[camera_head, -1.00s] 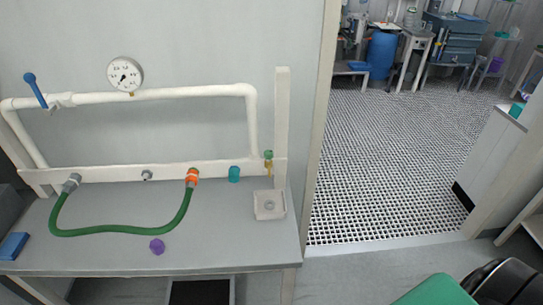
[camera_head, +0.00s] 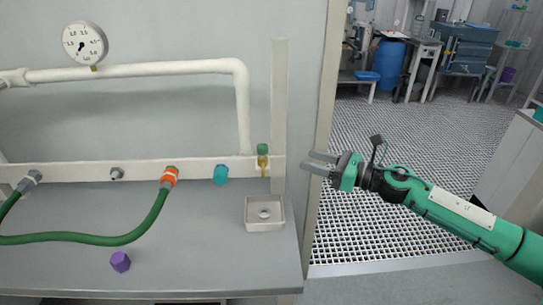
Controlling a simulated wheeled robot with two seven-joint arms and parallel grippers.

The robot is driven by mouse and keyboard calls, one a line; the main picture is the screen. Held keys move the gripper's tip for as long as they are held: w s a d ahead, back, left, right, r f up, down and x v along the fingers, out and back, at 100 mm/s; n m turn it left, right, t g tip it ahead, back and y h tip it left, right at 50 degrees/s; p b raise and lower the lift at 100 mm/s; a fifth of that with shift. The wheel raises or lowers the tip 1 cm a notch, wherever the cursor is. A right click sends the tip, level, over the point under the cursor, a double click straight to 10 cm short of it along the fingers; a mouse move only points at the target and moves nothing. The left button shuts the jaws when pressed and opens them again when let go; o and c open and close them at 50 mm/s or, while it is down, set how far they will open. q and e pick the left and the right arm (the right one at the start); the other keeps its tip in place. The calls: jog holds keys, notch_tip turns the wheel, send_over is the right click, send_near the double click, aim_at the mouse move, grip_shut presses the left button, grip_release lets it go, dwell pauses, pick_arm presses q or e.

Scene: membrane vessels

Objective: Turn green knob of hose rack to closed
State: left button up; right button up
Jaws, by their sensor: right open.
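The green knob (camera_head: 263,149) sits on top of a small brass tap (camera_head: 263,166) at the right end of the white hose rack (camera_head: 100,175). Its exact turn position is too small to tell. My right gripper (camera_head: 309,164) is to the right of the knob, slightly lower in the picture and apart from it. Its two fingers point left toward the rack's upright post and are open, with nothing between them. My left gripper is not in view.
A small white basin (camera_head: 265,213) stands below the tap. The rack carries a gauge (camera_head: 84,43), a teal cap (camera_head: 220,175) and an orange coupling (camera_head: 169,177) with a green hose (camera_head: 120,238). A white post (camera_head: 279,110) stands right of the knob. A purple piece (camera_head: 120,262) lies on the bench.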

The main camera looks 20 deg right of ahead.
aim_at(262, 146)
jog(key=w+a+p, duration=0.2)
jog(key=a, duration=0.1)
jog(key=w+a+r+n+p, duration=0.1)
jog(key=w+a+p, duration=0.1)
jog(key=w+a, duration=0.1)
jog(key=w+a+n+p, duration=0.1)
jog(key=w+a+p, duration=0.1)
jog(key=a, duration=0.2)
jog(key=shift+w+a+r+g+y, duration=0.2)
jog(key=shift+a+r+g+y, duration=0.1)
jog(key=shift+a+g, duration=0.1)
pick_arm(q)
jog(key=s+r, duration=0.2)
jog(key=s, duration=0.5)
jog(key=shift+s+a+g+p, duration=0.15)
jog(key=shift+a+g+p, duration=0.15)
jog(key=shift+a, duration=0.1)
pick_arm(e)
jog(key=shift+w+a+f, duration=0.2)
jog(key=shift+w+a, duration=0.05)
jog(key=shift+w, duration=0.05)
jog(key=c, duration=1)
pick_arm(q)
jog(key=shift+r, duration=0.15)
pick_arm(e)
jog(key=shift+o, duration=0.2)
jog(key=shift+r, duration=0.1)
